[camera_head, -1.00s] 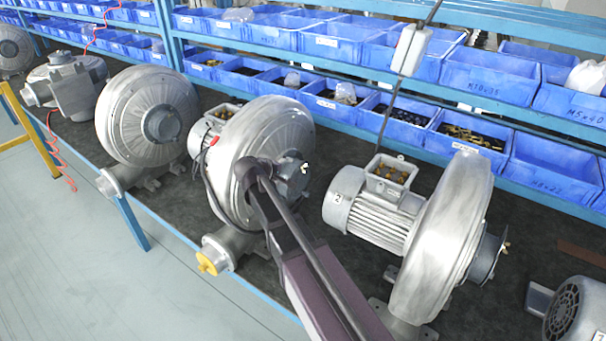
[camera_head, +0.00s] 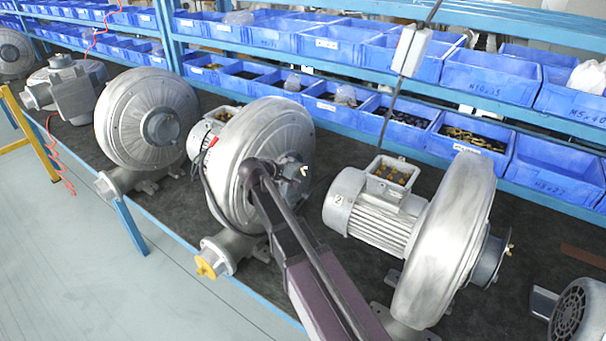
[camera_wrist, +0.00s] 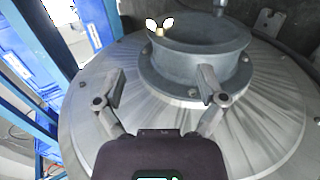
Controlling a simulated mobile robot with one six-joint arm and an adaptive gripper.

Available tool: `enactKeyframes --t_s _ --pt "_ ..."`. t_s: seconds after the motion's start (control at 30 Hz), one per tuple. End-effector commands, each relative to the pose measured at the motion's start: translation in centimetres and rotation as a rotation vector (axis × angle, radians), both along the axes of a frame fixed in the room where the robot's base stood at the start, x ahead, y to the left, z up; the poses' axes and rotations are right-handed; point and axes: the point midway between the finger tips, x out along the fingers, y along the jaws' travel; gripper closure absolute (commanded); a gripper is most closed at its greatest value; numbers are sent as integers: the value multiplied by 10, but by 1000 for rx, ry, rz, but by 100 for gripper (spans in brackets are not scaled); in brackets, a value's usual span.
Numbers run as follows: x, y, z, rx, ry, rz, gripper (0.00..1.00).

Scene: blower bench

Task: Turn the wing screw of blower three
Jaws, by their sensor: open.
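The blower at my arm is a large round grey casing (camera_head: 268,130) in the middle of the head view; I see no number on it. Its face fills much of the wrist view (camera_wrist: 255,125), with a raised round collar (camera_wrist: 165,70). A small pale brass wing screw (camera_wrist: 159,26) stands on the far left rim of the collar, wings spread. It shows tiny in the head view (camera_head: 304,171). My gripper (camera_wrist: 162,82) is open and empty, its fingers on either side of the collar's near part, short of the screw. Whether the fingers touch the casing is unclear.
A blower marked 2 (camera_head: 440,245) stands to the right, and another (camera_head: 148,120) to the left. Blue bins (camera_head: 485,80) line the shelves behind. A grey control box (camera_head: 411,50) hangs on a cable. Dark bench top lies between the blowers.

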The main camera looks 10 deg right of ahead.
Motion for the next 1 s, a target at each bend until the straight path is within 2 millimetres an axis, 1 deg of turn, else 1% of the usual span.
enactKeyframes --t_s 0.03,0.1,0.4,0.6,0.8,1.0 --pt "6 -4 -8 0 0 -1 10" --pt "12 -10 -13 0 0 0 10" --pt "40 -38 -37 -1 0 -1 10" --pt "54 -53 -49 0 0 -1 10" --pt "62 -61 -54 0 0 1 10" --pt "64 -64 -55 0 0 1 10"
